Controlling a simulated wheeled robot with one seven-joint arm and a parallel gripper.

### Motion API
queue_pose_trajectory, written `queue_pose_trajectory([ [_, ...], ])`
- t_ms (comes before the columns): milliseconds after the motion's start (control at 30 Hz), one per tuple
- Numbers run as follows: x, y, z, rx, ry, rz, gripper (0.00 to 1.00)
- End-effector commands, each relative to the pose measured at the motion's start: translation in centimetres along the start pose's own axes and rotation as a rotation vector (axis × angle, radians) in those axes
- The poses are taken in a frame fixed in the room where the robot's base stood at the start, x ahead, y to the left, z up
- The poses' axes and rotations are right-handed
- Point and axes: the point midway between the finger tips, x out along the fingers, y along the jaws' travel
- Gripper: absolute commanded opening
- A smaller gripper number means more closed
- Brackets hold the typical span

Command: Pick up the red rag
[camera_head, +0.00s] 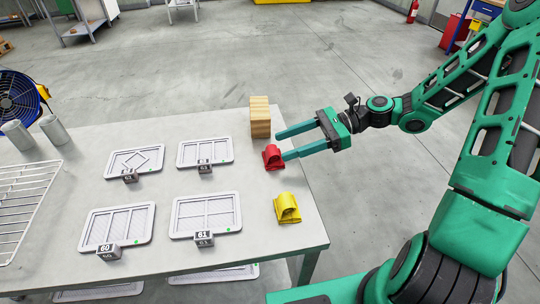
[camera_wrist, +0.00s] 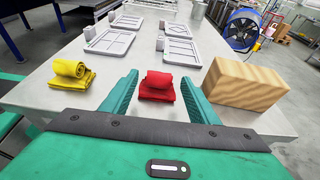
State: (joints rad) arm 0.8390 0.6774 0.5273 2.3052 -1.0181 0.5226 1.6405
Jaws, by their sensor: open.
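The red rag (camera_head: 272,157) is a small folded, rolled cloth near the right edge of the table. It also shows in the wrist view (camera_wrist: 157,87), in the middle, just beyond and between my fingers. My gripper (camera_head: 280,145) is open and empty. Its teal fingers point left toward the rag, one on the far side and one on the near side in the head view. In the wrist view, my gripper (camera_wrist: 160,92) has its fingertips about level with the rag's sides. I cannot tell if either finger touches it.
A wooden block (camera_head: 260,117) stands close behind the rag, near the far finger. A yellow rag (camera_head: 287,208) lies nearer on the same table (camera_head: 255,225). Several framed grey trays (camera_head: 205,152) with numbered blocks lie left. A wire rack (camera_head: 22,205) is at far left.

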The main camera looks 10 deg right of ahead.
Motion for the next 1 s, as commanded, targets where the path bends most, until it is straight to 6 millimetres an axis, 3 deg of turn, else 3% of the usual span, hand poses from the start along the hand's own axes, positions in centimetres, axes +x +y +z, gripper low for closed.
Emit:
queue_pose_trajectory([
  [333, 4.4, 0.0, -0.3, 0.0, -0.001, 0.004, 0.55],
  [667, 5.0, -0.1, -0.3, -0.001, 0.0, 0.001, 0.55],
  [867, 5.0, -0.1, -0.3, -0.001, 0.0, 0.001, 0.1],
  [1000, 5.0, -0.1, -0.3, -0.001, 0.0, 0.001, 0.07],
])
